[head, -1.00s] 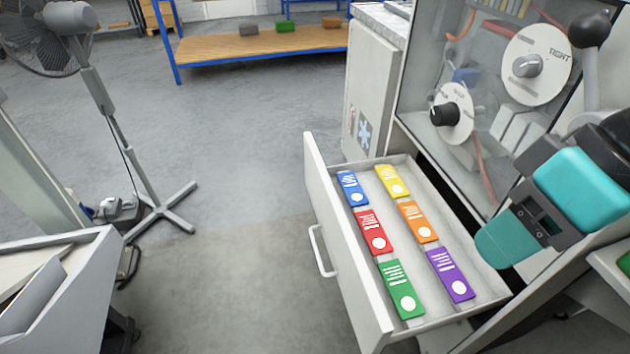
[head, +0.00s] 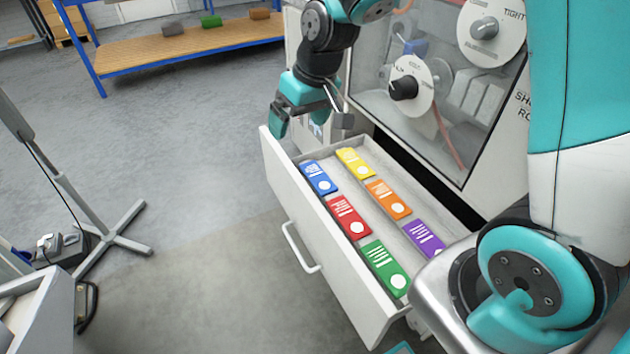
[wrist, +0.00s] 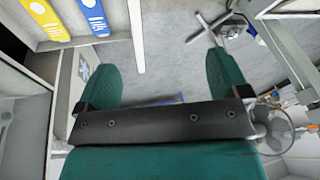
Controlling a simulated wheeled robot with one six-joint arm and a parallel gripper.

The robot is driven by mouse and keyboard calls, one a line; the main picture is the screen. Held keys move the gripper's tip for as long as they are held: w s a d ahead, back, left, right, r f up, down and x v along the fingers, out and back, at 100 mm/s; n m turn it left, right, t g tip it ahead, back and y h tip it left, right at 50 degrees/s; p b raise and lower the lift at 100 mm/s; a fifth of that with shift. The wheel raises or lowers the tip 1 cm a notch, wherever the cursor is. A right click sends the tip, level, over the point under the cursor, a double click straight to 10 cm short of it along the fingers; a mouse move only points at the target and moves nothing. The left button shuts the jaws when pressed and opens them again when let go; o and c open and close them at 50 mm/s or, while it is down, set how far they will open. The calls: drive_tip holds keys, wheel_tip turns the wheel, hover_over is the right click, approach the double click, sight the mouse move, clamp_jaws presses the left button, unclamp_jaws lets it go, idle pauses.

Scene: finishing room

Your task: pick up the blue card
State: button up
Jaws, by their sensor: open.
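The blue card (head: 318,178) lies flat in the open drawer (head: 283,198), in the left column at the far end. In the wrist view the blue card (wrist: 95,14) is at the top left, partly cut off by the frame edge. My gripper (head: 308,118) is open above the drawer's far end, beyond the blue card and apart from it. In the wrist view its two green fingers (wrist: 163,65) stand wide apart with nothing between them.
A yellow card (head: 356,163) lies right of the blue one. Red (head: 348,217), orange (head: 388,199), green (head: 384,268) and purple (head: 424,238) cards lie nearer. The glass-fronted cabinet (head: 440,90) stands behind. Open floor lies to the left.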

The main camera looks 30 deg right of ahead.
drive_tip(key=w+d+f+m+h, duration=0.1)
drive_tip(key=w+d+f+m, duration=0.1)
drive_tip(key=w+d+f, duration=0.6)
drive_tip(key=h+b, duration=0.1)
approach(318, 177)
drive_tip(key=shift+s+a+f+m+t, duration=0.15)
drive_tip(key=shift+f+t, duration=0.05)
drive_tip(key=shift+f, duration=0.35)
drive_tip(key=shift+s+a+f+m+t, duration=0.1)
drive_tip(key=shift+f+m+t, duration=0.1)
drive_tip(key=shift+f, duration=0.4)
drive_tip(key=shift+w+d+p+x, duration=0.15)
drive_tip(key=shift+p+x, duration=0.15)
drive_tip(key=shift+x, duration=1.25)
drive_tip(key=shift+w+d+p+x, duration=0.15)
drive_tip(key=shift+p+x, duration=0.15)
drive_tip(key=shift+x, duration=1.3)
drive_tip(key=shift+r, duration=0.15)
drive_tip(key=c, duration=1)
